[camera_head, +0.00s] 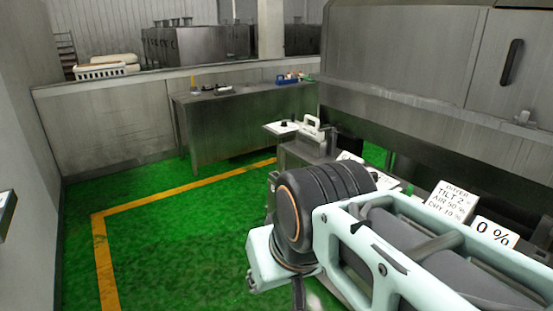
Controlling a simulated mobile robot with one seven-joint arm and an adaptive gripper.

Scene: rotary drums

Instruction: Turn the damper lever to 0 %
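A white card (495,234) reading "0 %" stands at the right, partly behind my arm. Next to it a larger card (451,201) carries several lines, among them "TILT 2", an "AIR" line and a "DRY" line; the small print is hard to read. I cannot pick out a damper lever for certain. A pale handle-like part (313,128) stands on a grey metal unit near the middle, and I cannot tell what it is. My pale green arm with its black joint covers the lower right and hides what is behind it. My gripper is not in view.
A large grey metal machine (410,60) fills the upper right. A steel table (240,125) with small items stands at the back, before a low wall (105,135). The green floor (170,235) with a yellow line is clear at the left.

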